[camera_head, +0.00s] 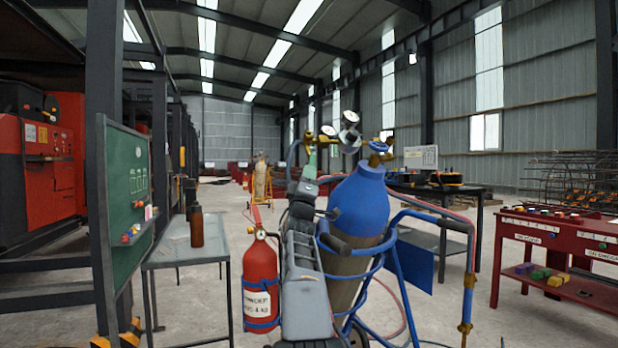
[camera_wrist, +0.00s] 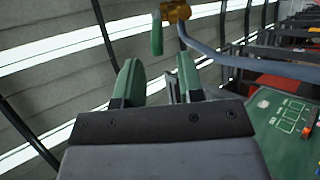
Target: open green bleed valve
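The green bleed valve lever (camera_wrist: 157,34) hangs from a brass fitting (camera_wrist: 176,11) at the top of the wrist view, with a grey-blue hose running right from it. My gripper (camera_wrist: 158,80) points up at it, its two green-padded fingers apart with nothing between them. The lever is beyond the fingertips and appears roughly in line with the gap, not touching. In the head view my gripper (camera_head: 310,158) is small, just below the brass regulator parts (camera_head: 328,131); the green lever cannot be made out from the gripper there.
A blue-topped gas cylinder (camera_head: 357,200) stands in a blue cart just right of my arm, with gauges (camera_head: 350,118) and a blue handwheel (camera_head: 380,146) above. A red extinguisher (camera_head: 261,285) is at left. A green board (camera_head: 130,190) and a side table (camera_head: 187,250) stand further left.

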